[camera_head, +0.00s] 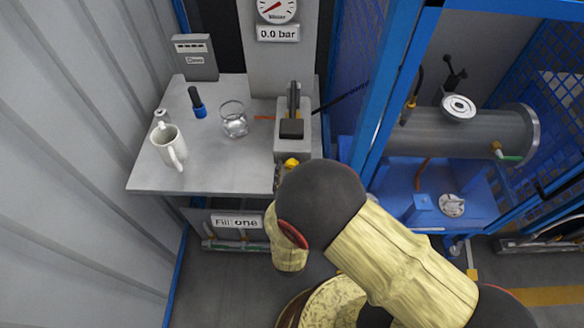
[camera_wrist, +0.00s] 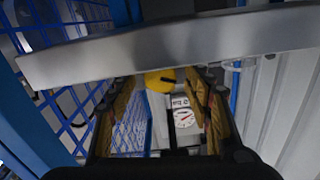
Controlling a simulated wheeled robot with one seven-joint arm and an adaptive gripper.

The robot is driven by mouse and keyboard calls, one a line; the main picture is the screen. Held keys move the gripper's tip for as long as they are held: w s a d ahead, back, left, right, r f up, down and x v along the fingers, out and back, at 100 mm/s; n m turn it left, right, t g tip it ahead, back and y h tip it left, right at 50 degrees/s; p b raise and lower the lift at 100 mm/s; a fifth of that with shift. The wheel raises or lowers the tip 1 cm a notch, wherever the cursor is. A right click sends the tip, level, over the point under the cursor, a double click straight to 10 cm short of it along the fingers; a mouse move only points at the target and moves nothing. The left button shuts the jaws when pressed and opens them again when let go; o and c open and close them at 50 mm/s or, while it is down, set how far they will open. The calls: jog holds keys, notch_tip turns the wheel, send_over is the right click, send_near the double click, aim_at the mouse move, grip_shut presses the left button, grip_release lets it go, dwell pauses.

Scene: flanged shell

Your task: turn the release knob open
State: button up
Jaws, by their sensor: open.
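The release knob is yellow and round. In the head view it (camera_head: 291,163) shows at the front edge of the bench, below a grey block with a dark lever, partly covered by my arm. In the wrist view the knob (camera_wrist: 160,80) shows between my gripper's fingers, just under the bench's grey edge, with a dark mark on its face. My gripper (camera_wrist: 160,92) is open, one tan finger on each side of the knob. I cannot tell whether either finger touches it. In the head view my arm hides the gripper.
The grey bench (camera_head: 230,180) holds a white mug (camera_head: 168,147), a glass (camera_head: 233,120) and a blue-black bottle (camera_head: 197,104). Its edge (camera_wrist: 70,62) crosses close above my fingers in the wrist view. A gauge (camera_head: 277,8) reads 0.0 bar. Blue mesh framing (camera_head: 386,95) stands at right.

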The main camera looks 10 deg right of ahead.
jog(key=shift+w+d, duration=0.2)
jog(key=shift+w, duration=0.85)
jog(key=shift+c, duration=0.7)
jog(key=c, duration=1)
